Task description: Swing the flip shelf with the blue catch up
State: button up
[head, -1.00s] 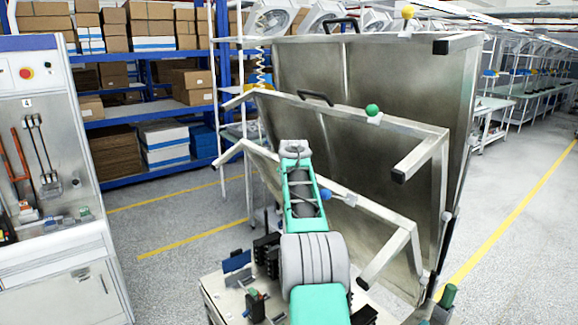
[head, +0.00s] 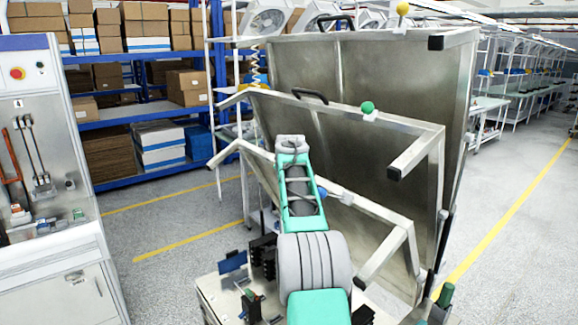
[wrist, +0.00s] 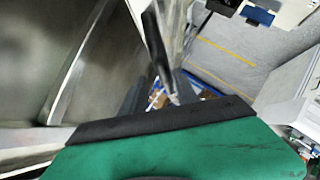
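The flip shelf with the blue catch (head: 322,191) is the lowest and nearest of three metal shelves. Its panel (head: 345,222) stands steeply tilted, leaning towards the shelf behind it. My arm reaches up in front of this panel, and its wrist covers part of the shelf's upper edge. My gripper's fingertips are hidden in the head view. In the wrist view my gripper (wrist: 158,96) shows as blurred grey fingers beyond the green housing. A black bar, seemingly a handle (wrist: 155,45), runs down between them. Whether they touch it is unclear.
The middle shelf with the green catch (head: 367,108) and the rear one with the yellow catch (head: 402,8) also stand raised behind. A white cabinet (head: 60,240) is at left, and blue racks with boxes (head: 150,115) are behind. Floor lies clear on both sides.

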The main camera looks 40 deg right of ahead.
jog(key=b+v, duration=0.2)
jog(key=v, duration=0.4)
dwell(0.6)
jog(key=s+a+f+m+g+y, duration=0.15)
jog(key=s+a, duration=0.25)
jog(key=a, duration=0.4)
jog(key=s+a+f+y, duration=0.2)
jog(key=s+a+f, duration=0.1)
jog(key=a, duration=0.6)
jog(key=s+a+f+y, duration=0.1)
jog(key=s+a+f, duration=0.25)
jog(key=a, duration=0.45)
jog(key=s+a+f+m+g+y, duration=0.1)
jog(key=s+a+f+g, duration=0.1)
jog(key=s+a+f, duration=0.5)
jog(key=s+a+f+m+g+y, duration=0.1)
jog(key=s+a+f, duration=0.7)
jog(key=s, duration=0.7)
jog(key=shift+s+a+f+g+y, duration=0.2)
jog(key=shift+s+a+g+y, duration=0.15)
jog(key=shift+a, duration=0.25)
